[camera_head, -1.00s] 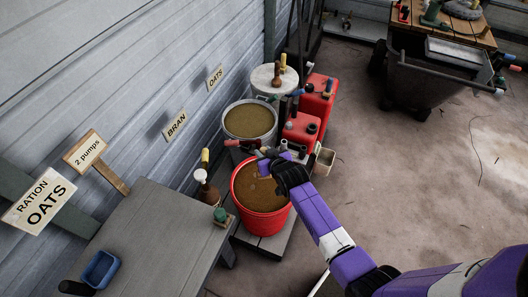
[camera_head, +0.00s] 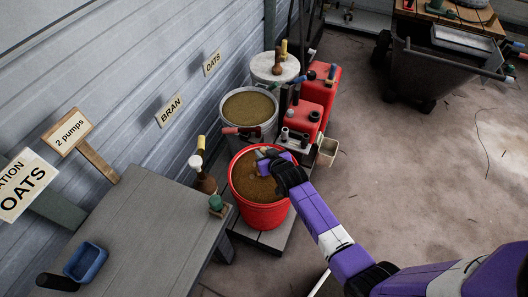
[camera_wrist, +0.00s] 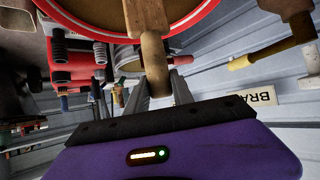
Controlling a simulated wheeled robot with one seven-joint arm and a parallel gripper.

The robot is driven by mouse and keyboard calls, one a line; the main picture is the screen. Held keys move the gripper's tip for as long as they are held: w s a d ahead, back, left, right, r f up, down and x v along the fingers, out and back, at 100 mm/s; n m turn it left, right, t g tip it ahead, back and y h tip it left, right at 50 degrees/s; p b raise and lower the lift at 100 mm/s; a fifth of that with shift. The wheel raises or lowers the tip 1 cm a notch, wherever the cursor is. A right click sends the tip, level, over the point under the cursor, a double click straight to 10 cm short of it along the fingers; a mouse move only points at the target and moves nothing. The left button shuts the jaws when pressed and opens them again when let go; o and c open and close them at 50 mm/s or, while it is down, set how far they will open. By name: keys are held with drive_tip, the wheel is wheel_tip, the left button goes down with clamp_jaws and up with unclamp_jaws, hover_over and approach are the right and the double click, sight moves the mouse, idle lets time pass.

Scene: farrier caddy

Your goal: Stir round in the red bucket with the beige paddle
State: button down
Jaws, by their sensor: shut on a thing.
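The red bucket (camera_head: 264,215) stands on a low platform beside the grey table, holding brown mash. In the wrist view my gripper (camera_wrist: 158,88) is shut on the wooden handle of the beige paddle (camera_wrist: 153,50). The paddle runs from the fingers toward the red bucket (camera_wrist: 75,22) and crosses in front of its rim and mash. Its far end is cut off at the frame's top. In the head view the paddle is mostly hidden, so its depth in the mash is unclear.
A grey bucket (camera_head: 228,128) of grain stands behind the red one. Red cans (camera_head: 301,121) are at the back right.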

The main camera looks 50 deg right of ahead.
drive_tip(key=shift+f+b, duration=2.1)
drive_tip(key=shift+f, duration=0.6)
